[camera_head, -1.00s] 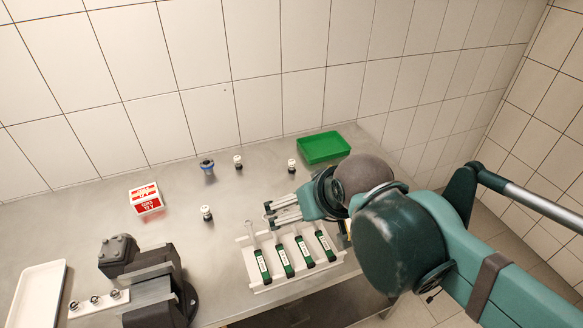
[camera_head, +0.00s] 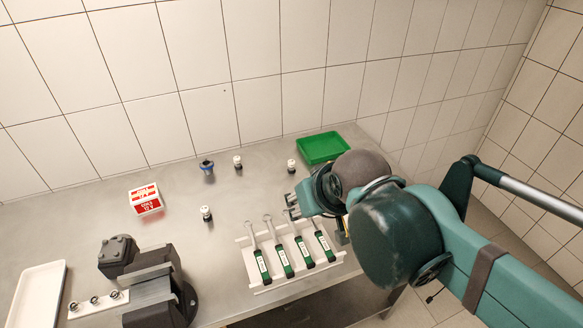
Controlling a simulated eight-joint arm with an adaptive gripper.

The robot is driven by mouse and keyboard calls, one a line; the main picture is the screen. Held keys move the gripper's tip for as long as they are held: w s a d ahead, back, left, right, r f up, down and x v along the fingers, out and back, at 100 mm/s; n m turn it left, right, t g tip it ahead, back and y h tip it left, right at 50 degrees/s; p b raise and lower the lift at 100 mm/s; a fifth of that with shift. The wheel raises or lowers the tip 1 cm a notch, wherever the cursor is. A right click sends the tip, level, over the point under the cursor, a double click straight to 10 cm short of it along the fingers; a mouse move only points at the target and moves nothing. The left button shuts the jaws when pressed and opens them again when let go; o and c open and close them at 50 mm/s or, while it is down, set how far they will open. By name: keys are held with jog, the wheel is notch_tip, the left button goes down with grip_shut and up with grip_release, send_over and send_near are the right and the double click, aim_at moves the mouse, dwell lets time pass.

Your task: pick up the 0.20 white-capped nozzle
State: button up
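Three small white-capped nozzles with dark bodies stand upright on the steel table: one at the back (camera_head: 238,162), one right of it near the green tray (camera_head: 291,166), and one nearer the front (camera_head: 206,213). Their size markings are too small to read, so I cannot tell which is 0.20. My gripper (camera_head: 290,205) is in front of the right-hand nozzle and above the back edge of the tool rack. Its fingers are apart and appear empty. The gripper's own palm is partly hidden by the arm.
A white rack (camera_head: 250,241) holds several green-handled tools below my gripper. A green tray (camera_head: 324,148) stands at the back right.

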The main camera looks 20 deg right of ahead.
jog(key=w, duration=0.1)
jog(key=m+g+p, duration=0.7)
jog(key=m, duration=1)
send_over(292, 162)
jog(key=f, duration=1.3)
jog(key=shift+s+a+f, duration=0.15)
jog(key=shift+s+f, duration=0.05)
jog(key=shift+f, duration=0.15)
jog(key=shift+w+d+f+m, duration=0.25)
jog(key=shift+f+m, duration=0.15)
jog(key=shift+f, duration=0.2)
jog(key=shift+a+f, duration=0.1)
jog(key=shift+f, duration=1.2)
